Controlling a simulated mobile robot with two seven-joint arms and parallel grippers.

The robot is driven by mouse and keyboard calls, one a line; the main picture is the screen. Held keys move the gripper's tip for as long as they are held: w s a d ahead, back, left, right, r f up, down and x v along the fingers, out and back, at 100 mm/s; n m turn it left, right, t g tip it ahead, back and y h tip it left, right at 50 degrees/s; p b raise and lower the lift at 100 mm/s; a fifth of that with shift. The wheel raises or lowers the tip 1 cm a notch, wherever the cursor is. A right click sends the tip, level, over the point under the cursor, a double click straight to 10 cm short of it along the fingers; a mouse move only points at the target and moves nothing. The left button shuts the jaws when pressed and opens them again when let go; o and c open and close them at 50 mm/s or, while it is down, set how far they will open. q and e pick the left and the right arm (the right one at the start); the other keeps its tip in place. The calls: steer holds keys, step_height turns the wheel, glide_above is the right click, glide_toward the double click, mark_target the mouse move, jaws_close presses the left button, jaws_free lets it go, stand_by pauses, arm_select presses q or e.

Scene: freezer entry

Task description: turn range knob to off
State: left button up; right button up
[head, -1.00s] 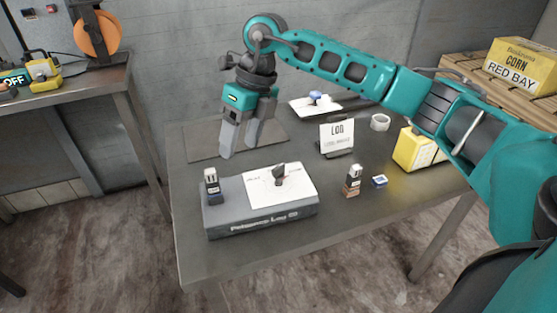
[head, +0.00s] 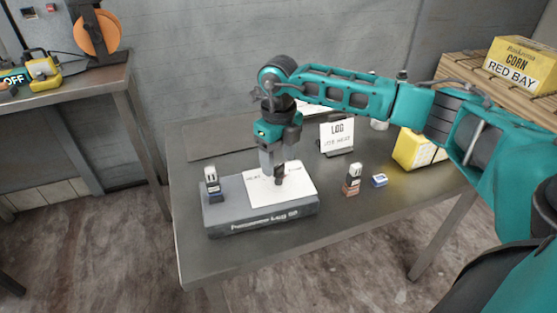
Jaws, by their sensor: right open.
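A grey box (head: 262,215) with lettering on its front stands on the table, with a white sheet (head: 300,185) on top. A small dark knob (head: 279,175) stands up from the sheet. My right gripper (head: 278,172) points down over the sheet, its fingers around or just beside the knob. It is open; whether the fingers touch the knob cannot be told. The knob is partly hidden by the fingers. My left gripper is not in view.
A stamp (head: 212,183) stands at the box's left end. Another stamp (head: 353,179) and a small blue-white block (head: 379,181) are right of it. A LOG sign (head: 337,136) and a yellow box (head: 408,150) stand behind. The table's front is clear.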

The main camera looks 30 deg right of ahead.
steer(key=shift+f, duration=0.6)
steer(key=c, duration=1)
